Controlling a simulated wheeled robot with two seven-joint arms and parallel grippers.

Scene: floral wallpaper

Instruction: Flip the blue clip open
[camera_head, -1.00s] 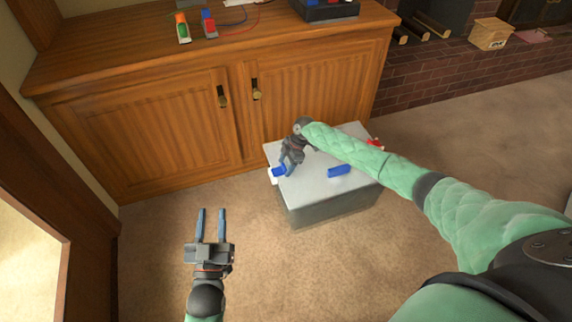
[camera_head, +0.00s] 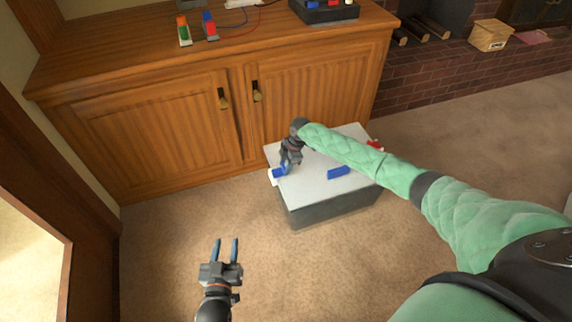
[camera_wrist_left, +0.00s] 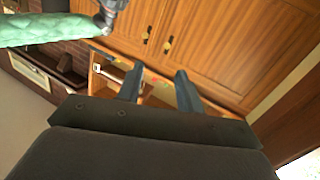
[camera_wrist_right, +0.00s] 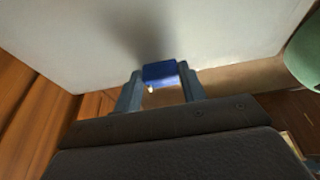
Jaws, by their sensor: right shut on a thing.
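A grey box with a light lid (camera_head: 325,160) stands on the carpet in front of the cabinet. A blue clip (camera_head: 278,172) with a white part below it is at the box's left edge. My right gripper (camera_head: 284,166) reaches down to it, and its fingers are closed on the blue clip's sides. In the right wrist view the blue clip (camera_wrist_right: 159,71) sits between the fingertips. Its white part is mostly hidden there. A second blue piece (camera_head: 338,173) lies at the lid's front edge. My left gripper (camera_head: 227,248) is open and empty, above the carpet left of the box.
A red piece (camera_head: 374,145) is at the box's right edge. The wooden cabinet (camera_head: 160,130) stands close behind the box. Small coloured devices (camera_head: 184,30) and a dark tray (camera_head: 325,10) are on its top. The carpet left and front of the box is clear.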

